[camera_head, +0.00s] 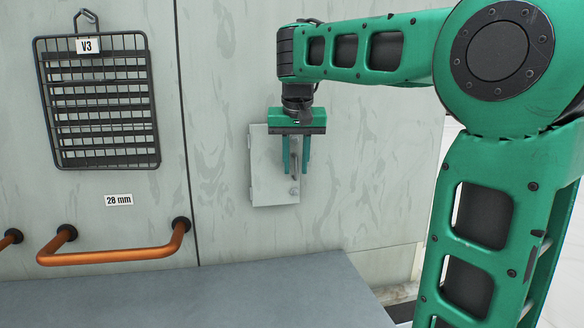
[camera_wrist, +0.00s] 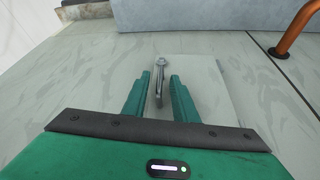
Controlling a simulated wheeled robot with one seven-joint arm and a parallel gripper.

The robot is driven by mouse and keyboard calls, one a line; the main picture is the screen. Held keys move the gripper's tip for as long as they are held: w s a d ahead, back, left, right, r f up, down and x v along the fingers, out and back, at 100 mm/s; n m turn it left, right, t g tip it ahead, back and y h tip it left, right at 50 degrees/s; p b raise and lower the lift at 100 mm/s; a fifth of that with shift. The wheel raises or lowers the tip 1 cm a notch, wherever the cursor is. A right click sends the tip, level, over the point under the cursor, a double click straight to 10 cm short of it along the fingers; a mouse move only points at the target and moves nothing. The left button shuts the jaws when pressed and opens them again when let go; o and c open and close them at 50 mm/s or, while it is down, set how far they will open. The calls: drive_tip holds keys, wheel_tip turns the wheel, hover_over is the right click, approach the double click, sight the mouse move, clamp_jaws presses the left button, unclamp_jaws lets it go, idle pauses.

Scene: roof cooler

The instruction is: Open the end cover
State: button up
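The end cover (camera_head: 264,180) is a small light-grey panel on the wall, with what look like hinges on its left edge. It looks closed, and it also shows in the wrist view (camera_wrist: 208,92). A slim grey metal handle (camera_wrist: 159,84) is fixed near its right side, with a round fitting at the lower end (camera_head: 293,191). My green gripper (camera_head: 296,172) is in front of the cover, fingers pointing down along it. In the wrist view the open fingers (camera_wrist: 159,76) stand on either side of the handle, with gaps; contact is not visible. The gripper hides the cover's upper right.
A grey ledge (camera_head: 200,296) runs below the cover. To the left are a copper pipe (camera_head: 110,255), a "28 mm" label (camera_head: 118,200) and a hanging black wire rack (camera_head: 100,105) tagged V3. The wall around the cover is clear.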

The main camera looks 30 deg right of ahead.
drive_tip(key=shift+w+d+f, duration=0.1)
drive_tip(key=shift+f, duration=0.2)
clamp_jaws()
drive_tip(key=shift+r, duration=0.1)
idle(1.2)
